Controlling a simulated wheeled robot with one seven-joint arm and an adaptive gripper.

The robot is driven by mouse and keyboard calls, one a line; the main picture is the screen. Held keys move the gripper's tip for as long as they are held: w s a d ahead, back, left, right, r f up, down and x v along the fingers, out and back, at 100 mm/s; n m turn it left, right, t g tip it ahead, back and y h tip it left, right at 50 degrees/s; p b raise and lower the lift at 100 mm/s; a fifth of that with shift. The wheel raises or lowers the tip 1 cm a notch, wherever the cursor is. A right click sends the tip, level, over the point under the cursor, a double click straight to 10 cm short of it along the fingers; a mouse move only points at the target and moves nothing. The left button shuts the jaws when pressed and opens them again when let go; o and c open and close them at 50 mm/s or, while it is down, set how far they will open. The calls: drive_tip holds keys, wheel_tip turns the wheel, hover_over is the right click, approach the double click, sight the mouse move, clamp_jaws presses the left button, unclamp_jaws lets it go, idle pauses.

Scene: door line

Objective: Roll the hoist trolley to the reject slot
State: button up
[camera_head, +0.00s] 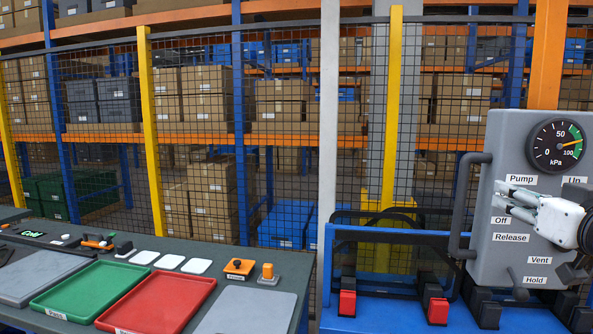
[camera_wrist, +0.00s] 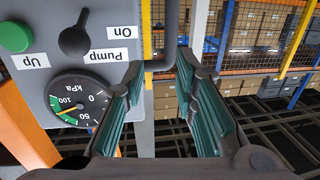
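A grey control panel (camera_head: 505,255) with a dark side handle (camera_head: 471,210) stands at the right in the head view. Its labels read Pump, Off, Release, Vent and Hold, among others. The needle of its gauge (camera_head: 557,146) points past 50. My gripper (camera_head: 508,197) is in front of the panel, fingers pointing left. In the wrist view my gripper (camera_wrist: 162,75) is open and empty. There the panel (camera_wrist: 40,65) appears upside down, with a green button (camera_wrist: 16,37) and a black Pump knob (camera_wrist: 76,41). I cannot identify the hoist trolley or the reject slot.
A bench at the left carries a green tray (camera_head: 75,288), a red tray (camera_head: 160,303) and grey pads. Mesh fencing (camera_head: 290,150) closes off the shelves of boxes behind.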

sight(467, 177)
drive_tip(key=shift+y, duration=0.3)
drive_tip(key=w+b, duration=0.1)
drive_tip(key=w, duration=1.3)
drive_tip(key=shift+r, duration=0.1)
clamp_jaws()
